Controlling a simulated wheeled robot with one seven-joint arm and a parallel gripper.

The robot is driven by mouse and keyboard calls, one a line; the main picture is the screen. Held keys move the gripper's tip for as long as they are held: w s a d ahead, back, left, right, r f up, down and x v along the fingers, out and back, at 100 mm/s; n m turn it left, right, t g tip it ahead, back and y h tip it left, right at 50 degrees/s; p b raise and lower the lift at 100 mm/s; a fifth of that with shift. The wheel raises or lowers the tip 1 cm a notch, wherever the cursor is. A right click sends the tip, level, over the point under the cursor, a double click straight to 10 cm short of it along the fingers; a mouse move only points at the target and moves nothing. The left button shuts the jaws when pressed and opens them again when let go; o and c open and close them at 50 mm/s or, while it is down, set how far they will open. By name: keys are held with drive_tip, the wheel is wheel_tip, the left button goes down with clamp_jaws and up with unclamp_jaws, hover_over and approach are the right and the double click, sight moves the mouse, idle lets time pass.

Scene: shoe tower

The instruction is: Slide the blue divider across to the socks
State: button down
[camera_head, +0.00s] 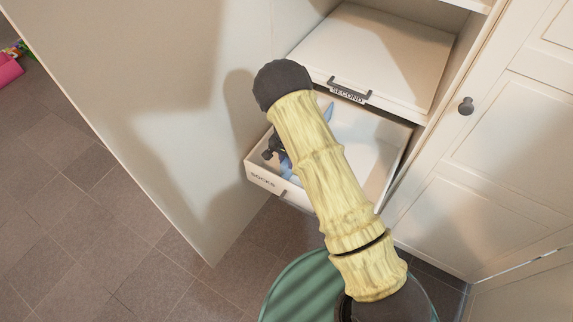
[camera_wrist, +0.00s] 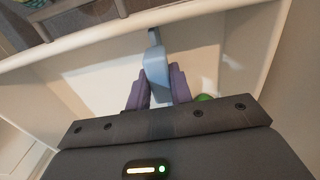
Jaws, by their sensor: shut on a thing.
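The blue divider (camera_wrist: 156,66) is a thin upright panel inside the open drawer, and it stands between the two purple fingers of my gripper (camera_wrist: 158,76) in the wrist view. My gripper is shut on it. In the head view, parts of the blue divider (camera_head: 286,166) show on either side of my arm, which hides its middle. The dark end of my gripper (camera_head: 270,149) shows at the drawer's left side. The drawer front (camera_head: 263,180) bears the label "SOCKS".
A closed drawer (camera_head: 348,97) labelled "SECOND" sits above and behind the open one. A cabinet door with a round knob (camera_head: 466,106) stands at the right. A tall pale panel (camera_head: 150,100) rises at the left. The drawer's right part (camera_head: 375,150) looks empty.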

drive_tip(key=shift+w+a, duration=0.1)
idle(0.3)
drive_tip(key=c, duration=1.2)
unclamp_jaws()
drive_tip(key=shift+c, duration=0.2)
wheel_tip(320, 180, up, 17)
drive_tip(key=shift+r+p, duration=0.2)
drive_tip(key=shift+p, duration=0.15)
